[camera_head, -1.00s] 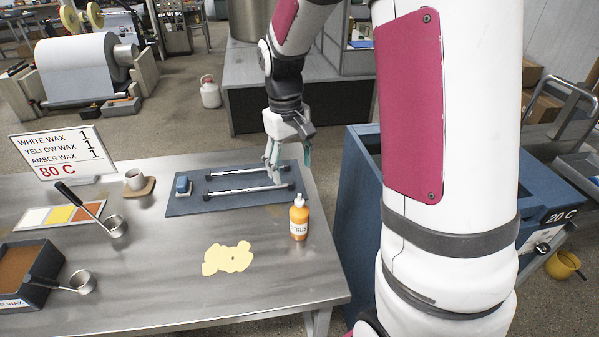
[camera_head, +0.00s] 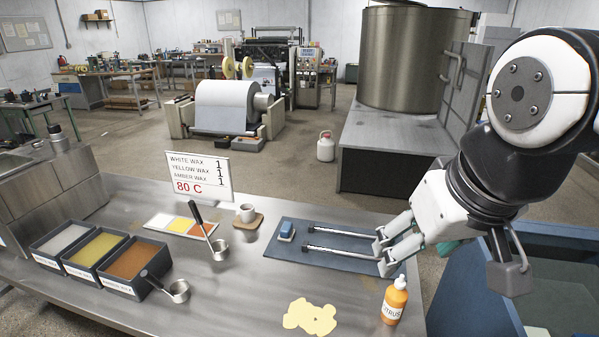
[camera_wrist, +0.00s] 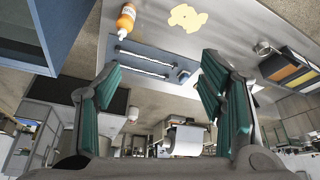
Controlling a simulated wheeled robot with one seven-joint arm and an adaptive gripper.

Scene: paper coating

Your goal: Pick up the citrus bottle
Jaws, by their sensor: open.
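The citrus bottle (camera_head: 394,302) is orange with a white cap and a "CITRUS" label. It stands upright at the right front of the metal table. In the wrist view the bottle (camera_wrist: 126,20) shows at the top, beyond the left finger and apart from it. My gripper (camera_head: 384,258) is open and empty, above the right end of the blue mat, behind the bottle. In the wrist view my two green-padded fingers (camera_wrist: 165,85) are spread wide with nothing between them.
A blue mat (camera_head: 300,256) holds two rods and a blue block. A yellow wax patch (camera_head: 309,317) lies left of the bottle. A blue bin (camera_head: 470,305) is to the right.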

